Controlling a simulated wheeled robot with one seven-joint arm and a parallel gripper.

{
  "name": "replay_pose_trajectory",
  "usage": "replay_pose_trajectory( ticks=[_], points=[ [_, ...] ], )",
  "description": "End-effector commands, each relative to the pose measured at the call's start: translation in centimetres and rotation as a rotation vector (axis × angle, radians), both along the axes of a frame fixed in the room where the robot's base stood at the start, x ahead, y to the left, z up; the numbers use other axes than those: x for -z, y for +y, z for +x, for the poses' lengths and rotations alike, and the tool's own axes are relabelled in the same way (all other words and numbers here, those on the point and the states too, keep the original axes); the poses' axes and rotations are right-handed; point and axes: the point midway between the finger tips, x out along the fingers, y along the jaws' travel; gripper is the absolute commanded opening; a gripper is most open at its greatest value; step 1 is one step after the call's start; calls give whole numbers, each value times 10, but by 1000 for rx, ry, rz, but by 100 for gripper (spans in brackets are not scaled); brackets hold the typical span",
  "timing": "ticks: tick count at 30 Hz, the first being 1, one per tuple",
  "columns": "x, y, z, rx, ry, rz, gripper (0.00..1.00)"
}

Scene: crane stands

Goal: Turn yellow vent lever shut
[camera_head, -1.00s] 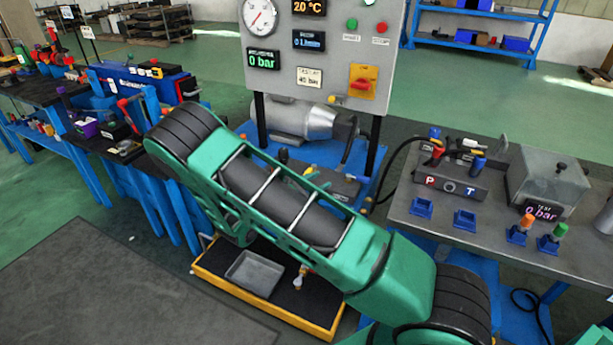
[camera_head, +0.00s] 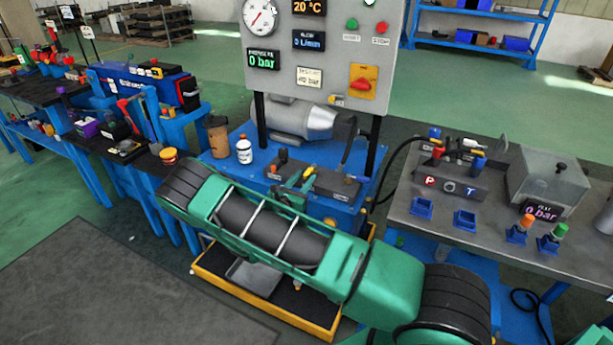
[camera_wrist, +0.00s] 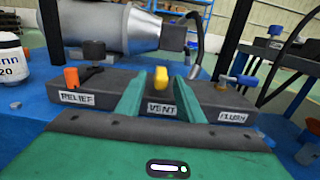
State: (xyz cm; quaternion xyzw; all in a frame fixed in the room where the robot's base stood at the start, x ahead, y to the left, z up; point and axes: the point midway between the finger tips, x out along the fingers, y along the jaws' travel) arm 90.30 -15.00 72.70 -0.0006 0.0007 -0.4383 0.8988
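The yellow vent lever (camera_wrist: 161,78) stands upright above the VENT label (camera_wrist: 162,108) on a dark valve block (camera_wrist: 210,98) in the wrist view. My gripper (camera_wrist: 159,80) is open. Its two green fingers reach over the block, one on each side of the yellow lever, with a visible gap on both sides.
An orange lever (camera_wrist: 72,77) stands at the RELIEF label, left of my fingers, and a blue lever (camera_wrist: 238,79) at the right-hand label. A white bottle (camera_head: 244,150) stands left of the block. A pump motor (camera_head: 305,119) and gauge panel (camera_head: 325,60) rise behind.

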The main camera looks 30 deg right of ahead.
Motion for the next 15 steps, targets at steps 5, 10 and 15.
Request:
replay_pose_trajectory(
  ticks=[5, 10, 15],
  points=[
    [0, -18, 14, 1, -1, 1, 34],
    [0, -25, 19, 1, -1, 1, 34],
    [0, -26, 20, 1, -1, 1, 34]
  ],
)
